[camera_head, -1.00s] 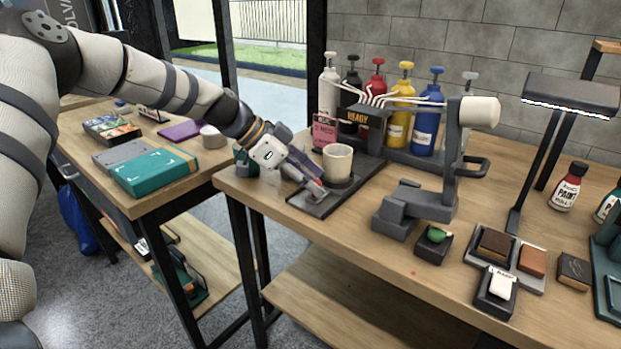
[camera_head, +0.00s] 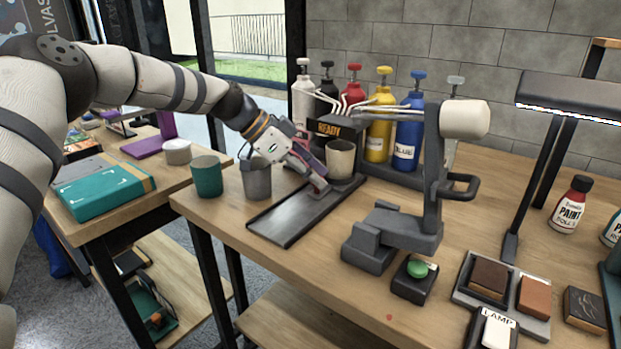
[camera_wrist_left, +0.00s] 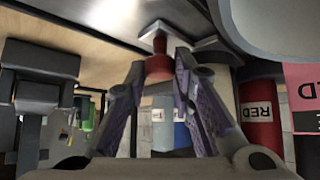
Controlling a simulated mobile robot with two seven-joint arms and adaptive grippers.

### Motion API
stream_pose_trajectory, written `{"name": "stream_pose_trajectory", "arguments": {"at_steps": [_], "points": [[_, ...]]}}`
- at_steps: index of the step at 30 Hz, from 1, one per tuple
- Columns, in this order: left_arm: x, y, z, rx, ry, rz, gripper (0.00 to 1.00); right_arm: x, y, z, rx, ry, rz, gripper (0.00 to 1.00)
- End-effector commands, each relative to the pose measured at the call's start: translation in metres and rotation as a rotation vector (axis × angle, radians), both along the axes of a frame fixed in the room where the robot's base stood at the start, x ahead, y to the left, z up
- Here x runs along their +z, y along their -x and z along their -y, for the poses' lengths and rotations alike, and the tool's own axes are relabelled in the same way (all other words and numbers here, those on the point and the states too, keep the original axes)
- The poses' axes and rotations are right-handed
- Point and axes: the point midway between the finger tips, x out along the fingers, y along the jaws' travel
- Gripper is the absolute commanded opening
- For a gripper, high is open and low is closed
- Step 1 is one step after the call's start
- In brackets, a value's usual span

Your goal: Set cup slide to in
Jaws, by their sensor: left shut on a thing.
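The cup slide is a dark flat rail (camera_head: 285,222) running back towards the paint dispenser. A cream cup (camera_head: 341,157) stands upright on it at its rear part, close below the nozzles and the READY display (camera_head: 337,129). My left gripper (camera_head: 319,188) is at the front of the cup, low over the rail. The front stretch of the rail is bare. The rail's rear end is hidden. My right gripper is not in view.
A green cup (camera_head: 206,177) and a grey cup (camera_head: 257,180) stand left of the rail, close to my left gripper. Paint bottles (camera_head: 379,122) line the back. A grey stand (camera_head: 425,205) and a green button (camera_head: 418,269) are to the right.

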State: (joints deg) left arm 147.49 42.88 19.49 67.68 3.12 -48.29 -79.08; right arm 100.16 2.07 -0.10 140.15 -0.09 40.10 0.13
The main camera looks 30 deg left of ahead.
Motion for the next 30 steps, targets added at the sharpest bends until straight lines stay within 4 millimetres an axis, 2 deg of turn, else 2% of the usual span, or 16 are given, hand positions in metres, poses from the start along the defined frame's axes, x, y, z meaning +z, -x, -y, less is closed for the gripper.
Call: {"name": "stream_pose_trajectory", "arguments": {"at_steps": [9,10,12,20,23,30], "points": [[0.002,-0.006,-0.003,0.016,-0.006,0.019,0.00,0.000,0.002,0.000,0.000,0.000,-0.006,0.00],[0.002,-0.006,-0.003,0.016,-0.006,0.019,0.24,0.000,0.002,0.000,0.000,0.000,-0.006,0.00],[0.002,-0.006,-0.003,0.016,-0.006,0.019,0.40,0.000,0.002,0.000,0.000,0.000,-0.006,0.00],[0.001,-0.004,-0.003,0.012,-0.005,0.013,0.41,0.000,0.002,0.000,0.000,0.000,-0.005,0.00],[0.006,-0.001,-0.006,0.013,-0.004,0.015,0.41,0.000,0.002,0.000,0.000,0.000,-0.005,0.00],[0.050,0.026,-0.039,0.013,-0.004,0.020,0.41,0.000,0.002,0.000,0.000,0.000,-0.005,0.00]]}}
